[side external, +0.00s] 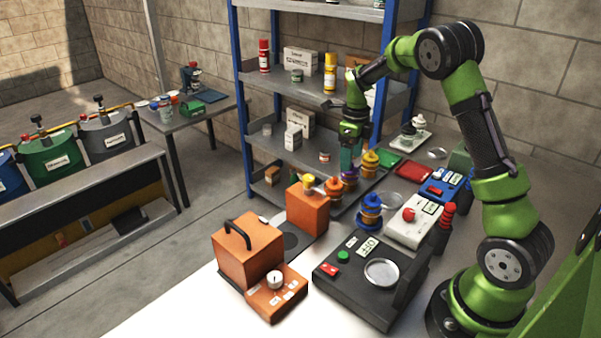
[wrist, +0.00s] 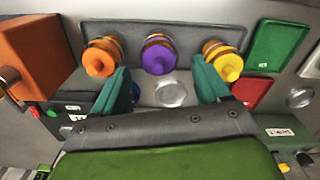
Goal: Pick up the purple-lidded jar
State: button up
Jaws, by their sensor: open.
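The purple-lidded jar (wrist: 159,57) stands in the middle of a row of three jars on a grey tray (wrist: 189,31) in the wrist view. In the side external view its purple lid (side external: 350,172) shows between the orange-lidded and yellow-lidded jars. The orange-lidded jar (wrist: 99,59) is to its left and the yellow-lidded jar (wrist: 226,62) to its right. My gripper (wrist: 163,78) is open and empty, its teal fingers spread on either side of the purple-lidded jar. In the side external view my gripper (side external: 350,160) is low, at the row of jars. Contact cannot be told.
A blue-lidded jar (side external: 371,208) stands nearer the front. An orange box (wrist: 33,52) is left of the row. Green (wrist: 274,46) and red (wrist: 250,92) trays lie to the right. A black scale (side external: 345,283) and orange device (side external: 250,262) stand in front.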

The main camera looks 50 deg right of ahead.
aim_at(349, 181)
notch_tip(349, 181, down, 5)
jog(key=shift+s+a+f, duration=0.1)
jog(key=shift+a, duration=0.05)
jog(key=c, duration=1.1)
